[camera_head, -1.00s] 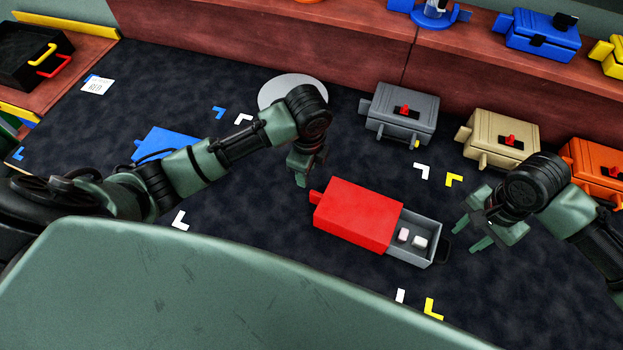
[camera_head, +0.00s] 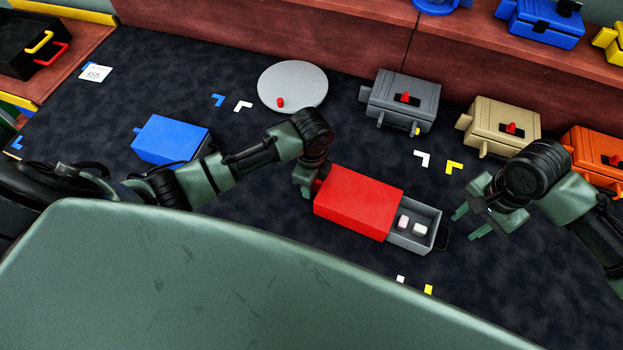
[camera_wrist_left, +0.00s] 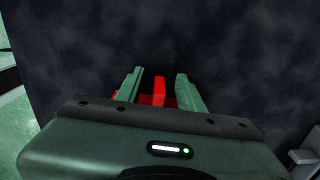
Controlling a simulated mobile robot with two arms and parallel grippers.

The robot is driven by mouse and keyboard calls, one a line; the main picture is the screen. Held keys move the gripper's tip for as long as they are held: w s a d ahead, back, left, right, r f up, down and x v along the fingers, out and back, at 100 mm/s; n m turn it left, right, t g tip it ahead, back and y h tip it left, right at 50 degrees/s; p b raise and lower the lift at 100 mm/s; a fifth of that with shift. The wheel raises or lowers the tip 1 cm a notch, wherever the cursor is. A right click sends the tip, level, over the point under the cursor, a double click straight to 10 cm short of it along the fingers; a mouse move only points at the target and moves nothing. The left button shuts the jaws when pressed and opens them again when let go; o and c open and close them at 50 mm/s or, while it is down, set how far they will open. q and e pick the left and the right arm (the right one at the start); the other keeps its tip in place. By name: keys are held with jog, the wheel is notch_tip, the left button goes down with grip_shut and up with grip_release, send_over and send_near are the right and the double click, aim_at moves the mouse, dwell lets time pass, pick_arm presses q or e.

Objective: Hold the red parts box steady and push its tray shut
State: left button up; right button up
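The red parts box (camera_head: 358,204) lies on the dark floor mat in the middle of the head view. Its grey tray (camera_head: 427,214) sticks out at the right end, with two small pale blocks (camera_head: 411,227) inside and a dark handle (camera_head: 443,238). My left gripper (camera_head: 305,190) is at the box's left end. In the left wrist view, its fingers (camera_wrist_left: 160,88) are open on either side of a red tab (camera_wrist_left: 159,90), with gaps visible. My right gripper (camera_head: 467,224) is open and empty, right of the tray and apart from the handle.
A blue box (camera_head: 170,138) lies left, beyond my left arm. A grey disc (camera_head: 293,84) with a small red piece stands behind. Grey (camera_head: 402,98), tan (camera_head: 503,124) and orange (camera_head: 592,158) boxes line the back right.

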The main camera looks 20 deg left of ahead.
pick_arm(q)
grip_shut()
dwell(1.3)
dwell(2.5)
pick_arm(e)
grip_shut()
